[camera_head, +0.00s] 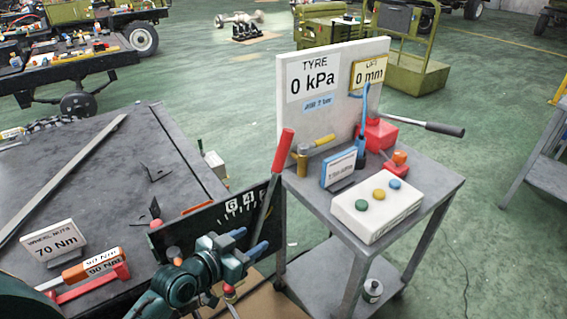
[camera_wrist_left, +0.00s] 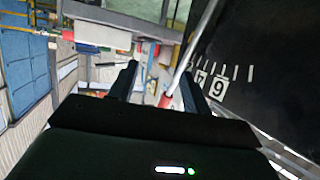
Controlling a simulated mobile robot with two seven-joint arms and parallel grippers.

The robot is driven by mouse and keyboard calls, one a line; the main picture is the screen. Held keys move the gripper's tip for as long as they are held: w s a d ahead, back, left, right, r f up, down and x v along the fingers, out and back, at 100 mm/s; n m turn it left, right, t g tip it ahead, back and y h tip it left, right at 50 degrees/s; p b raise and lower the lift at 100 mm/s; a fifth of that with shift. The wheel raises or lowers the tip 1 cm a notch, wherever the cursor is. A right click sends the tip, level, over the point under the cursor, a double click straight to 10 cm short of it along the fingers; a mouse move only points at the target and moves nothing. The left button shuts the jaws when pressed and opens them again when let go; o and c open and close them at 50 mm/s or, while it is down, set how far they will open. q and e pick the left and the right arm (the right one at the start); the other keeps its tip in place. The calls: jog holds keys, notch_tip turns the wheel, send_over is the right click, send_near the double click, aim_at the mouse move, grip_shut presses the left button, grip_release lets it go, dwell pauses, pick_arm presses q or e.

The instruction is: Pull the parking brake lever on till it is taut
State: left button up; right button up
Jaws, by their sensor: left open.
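The lever (camera_head: 270,195) has a red grip at its top and a flat grey shaft. It leans up and right in front of a dark panel (camera_head: 205,222) with white numbers and tick marks. My left gripper (camera_head: 249,241) is open, with blue fingertips close to the shaft's lower part, well below the red grip. Whether they touch it is unclear. In the left wrist view, a grey rod with a red end (camera_wrist_left: 166,101) shows between the spread fingers (camera_wrist_left: 157,84), beside the numbered panel (camera_wrist_left: 245,65). I cannot tell its depth. The right gripper is not in view.
A grey cart (camera_head: 437,176) at right carries a gauge board (camera_head: 336,120), a button box (camera_head: 375,212) and a red pump. A dark table (camera_head: 130,150) at left holds a "70 Nm" sign (camera_head: 56,243) and an orange-and-red tool (camera_head: 90,272).

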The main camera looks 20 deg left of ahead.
pick_arm(q)
jog(key=w+a+r+m+t+h+b, duration=0.1)
jog(key=w+a+r+t+h+b, duration=0.15)
jog(key=w+r, duration=0.4)
jog(key=m+b, duration=0.1)
jog(key=b, duration=0.1)
send_near(278, 153)
jog(key=shift+h, duration=0.45)
jog(key=p+x, duration=0.2)
jog(key=x, duration=0.9)
jog(key=shift+w, duration=0.35)
jog(key=shift+f, duration=0.1)
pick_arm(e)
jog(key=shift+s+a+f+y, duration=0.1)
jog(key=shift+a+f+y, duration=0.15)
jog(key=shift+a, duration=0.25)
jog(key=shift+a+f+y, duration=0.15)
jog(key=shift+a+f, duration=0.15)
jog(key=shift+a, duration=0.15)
pick_arm(q)
jog(key=shift+a, duration=0.1)
grip_shut()
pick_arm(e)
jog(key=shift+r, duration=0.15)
